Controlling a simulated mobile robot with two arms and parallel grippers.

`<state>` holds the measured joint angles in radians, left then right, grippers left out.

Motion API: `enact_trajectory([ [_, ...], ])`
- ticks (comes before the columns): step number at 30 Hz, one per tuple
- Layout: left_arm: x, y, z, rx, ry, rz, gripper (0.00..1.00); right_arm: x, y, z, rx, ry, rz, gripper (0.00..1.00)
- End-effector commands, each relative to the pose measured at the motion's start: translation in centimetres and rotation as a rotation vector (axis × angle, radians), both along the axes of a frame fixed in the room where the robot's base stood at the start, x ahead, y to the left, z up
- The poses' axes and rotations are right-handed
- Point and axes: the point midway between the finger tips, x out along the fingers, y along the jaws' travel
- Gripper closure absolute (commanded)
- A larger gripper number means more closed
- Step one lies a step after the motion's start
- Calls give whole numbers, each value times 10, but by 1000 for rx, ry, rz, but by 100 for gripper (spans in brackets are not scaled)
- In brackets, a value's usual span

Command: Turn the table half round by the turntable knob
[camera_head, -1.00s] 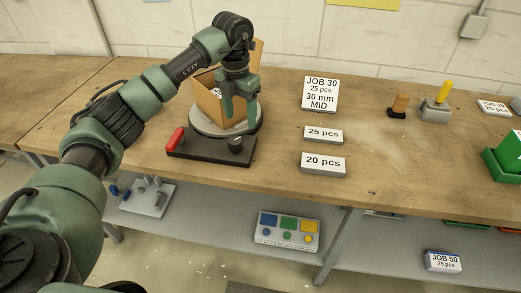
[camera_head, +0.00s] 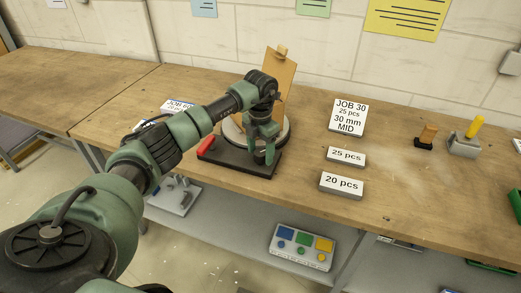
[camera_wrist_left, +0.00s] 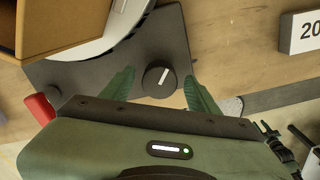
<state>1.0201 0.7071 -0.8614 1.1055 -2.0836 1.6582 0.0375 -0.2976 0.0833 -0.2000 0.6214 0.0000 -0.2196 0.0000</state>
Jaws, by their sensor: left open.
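The turntable has a dark base (camera_head: 235,160) on the bench with a round light grey disc (camera_head: 286,133); in the wrist view the base (camera_wrist_left: 90,75) and disc (camera_wrist_left: 118,28) show close up. A black knob with a white line (camera_wrist_left: 159,80) stands on the base near its corner. An open brown cardboard box (camera_wrist_left: 60,25) sits on the disc; in the head view mainly its tall back panel (camera_head: 278,85) shows. My left gripper (camera_head: 262,158) is open and points down at the knob, one finger on either side of it in the wrist view. My right gripper is not in view.
A red handle (camera_head: 206,147) sticks out at the base's left end. Signs reading "20 pcs" (camera_head: 341,185), "25 pcs" (camera_head: 346,156) and "JOB 30" (camera_head: 350,117) stand to the right. A shelf with a button panel (camera_head: 301,247) lies below. Bench between signs and stamps is clear.

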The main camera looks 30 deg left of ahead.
Motion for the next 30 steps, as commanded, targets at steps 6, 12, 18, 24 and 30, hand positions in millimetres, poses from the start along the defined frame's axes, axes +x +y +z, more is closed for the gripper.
enact_trajectory([
  [6,0,0,0,0,0,0,48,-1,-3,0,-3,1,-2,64],
  [12,0,0,0,0,0,0,100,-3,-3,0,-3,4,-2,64],
  [18,0,0,0,0,0,13,100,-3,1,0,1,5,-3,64],
  [24,0,0,1,1,0,87,100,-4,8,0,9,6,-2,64],
  [30,0,0,1,0,0,228,100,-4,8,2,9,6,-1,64],
])
